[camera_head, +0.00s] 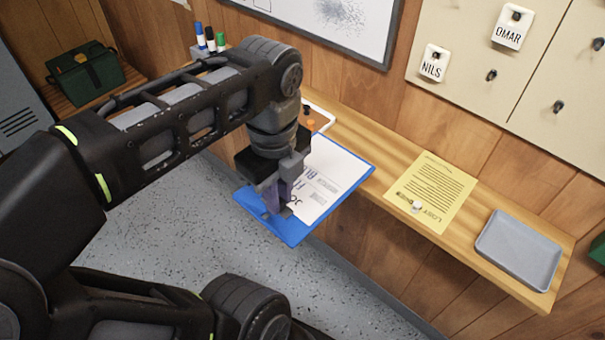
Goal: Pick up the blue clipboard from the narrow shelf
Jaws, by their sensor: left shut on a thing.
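The blue clipboard (350,172) carries a white printed sheet (325,180). It lies partly over the narrow wooden shelf (385,160), and its near end sticks out past the shelf's front edge over the floor. My left gripper (279,208) is shut on the near end of the clipboard, by its clip. The gripper and wrist hide part of the clipboard's left side. I cannot tell whether the clipboard still touches the shelf. Part of another dark arm of mine shows at the bottom, but no right gripper shows.
On the shelf are a yellow notice (433,190) with a small white object on it, a grey tray (519,249) and a white tray (322,115) behind the clipboard. Marker pens (210,38) stand at the back left. A green bag (83,77) sits on a bench. Name tags hang above.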

